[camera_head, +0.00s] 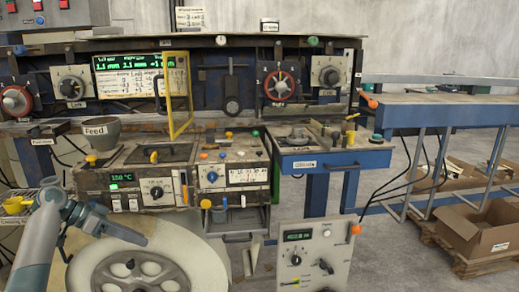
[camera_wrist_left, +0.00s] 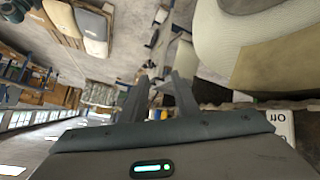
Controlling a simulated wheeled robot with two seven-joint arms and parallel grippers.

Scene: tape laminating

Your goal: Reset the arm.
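My left arm comes in from the lower left in the head view. Its gripper (camera_head: 143,240) points right, in front of the large cream tape roll (camera_head: 205,262) below the control panels. In the left wrist view the two fingers of the left gripper (camera_wrist_left: 160,76) stand apart with nothing between them. Part of the pale roll (camera_wrist_left: 215,45) shows at the upper right there. I cannot tell from these views whether the gripper touches the roll, but it appears clear of it. My right gripper is not in view.
The laminating machine's panel (camera_head: 175,187) of knobs and displays stands behind the roll. A yellow frame (camera_head: 178,95) rises from it. A control box (camera_head: 312,255) stands at front centre. A blue-edged table (camera_head: 440,107) and cardboard boxes (camera_head: 485,232) are at right. Yellow cups (camera_head: 15,205) sit far left.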

